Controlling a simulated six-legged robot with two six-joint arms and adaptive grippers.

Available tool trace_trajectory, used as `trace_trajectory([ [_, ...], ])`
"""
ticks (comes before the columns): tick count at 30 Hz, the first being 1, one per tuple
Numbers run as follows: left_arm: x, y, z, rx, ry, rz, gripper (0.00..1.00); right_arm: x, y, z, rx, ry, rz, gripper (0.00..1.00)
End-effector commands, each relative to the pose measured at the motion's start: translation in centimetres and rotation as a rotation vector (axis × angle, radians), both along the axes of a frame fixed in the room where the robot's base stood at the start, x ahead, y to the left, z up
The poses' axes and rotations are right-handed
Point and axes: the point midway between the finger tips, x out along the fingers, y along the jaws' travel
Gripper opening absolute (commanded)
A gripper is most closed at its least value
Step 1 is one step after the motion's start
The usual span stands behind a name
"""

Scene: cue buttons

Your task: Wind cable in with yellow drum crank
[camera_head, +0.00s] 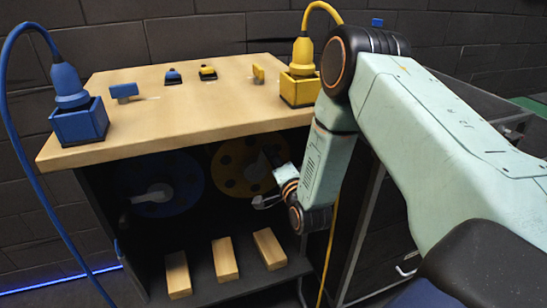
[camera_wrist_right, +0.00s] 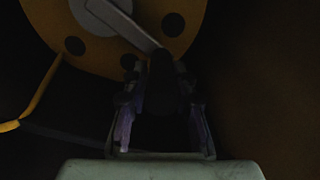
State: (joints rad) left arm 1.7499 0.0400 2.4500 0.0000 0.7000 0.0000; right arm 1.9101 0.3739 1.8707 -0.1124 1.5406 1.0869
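The yellow drum (camera_head: 240,165) is in the dark bay under the wooden top, right of the blue drum (camera_head: 178,183). In the right wrist view, the yellow drum (camera_wrist_right: 118,48) fills the upper left, with its grey crank arm (camera_wrist_right: 130,28) slanting down to the right. My right gripper (camera_head: 262,201) is at the drum's lower right edge. In the wrist view its fingers (camera_wrist_right: 160,100) stand on either side of a dark shape at the crank's end, likely the handle. It is too dark to tell whether they touch it. My left gripper is not in view.
A yellow cable (camera_head: 334,225) hangs down right of the bay, behind my right arm. A blue plug and socket (camera_head: 80,122) and a yellow socket (camera_head: 299,88) stand on the top (camera_head: 190,105). Several wooden blocks (camera_head: 224,259) lie on the lower shelf.

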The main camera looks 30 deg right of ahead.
Motion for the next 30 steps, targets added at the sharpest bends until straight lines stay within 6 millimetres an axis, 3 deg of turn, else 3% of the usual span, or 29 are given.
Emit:
trace_trajectory([
  [6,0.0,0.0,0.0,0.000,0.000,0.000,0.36,-0.1,0.0,-0.1,0.002,0.002,0.001,0.46],
  [17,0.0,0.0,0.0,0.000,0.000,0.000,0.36,-0.4,0.1,-0.1,0.001,0.001,0.005,0.47],
  [22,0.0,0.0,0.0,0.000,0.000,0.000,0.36,-2.6,0.7,-0.1,0.004,0.004,0.005,0.47],
  [30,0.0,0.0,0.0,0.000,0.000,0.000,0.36,-8.0,2.0,-0.2,0.003,0.006,0.003,0.47],
])
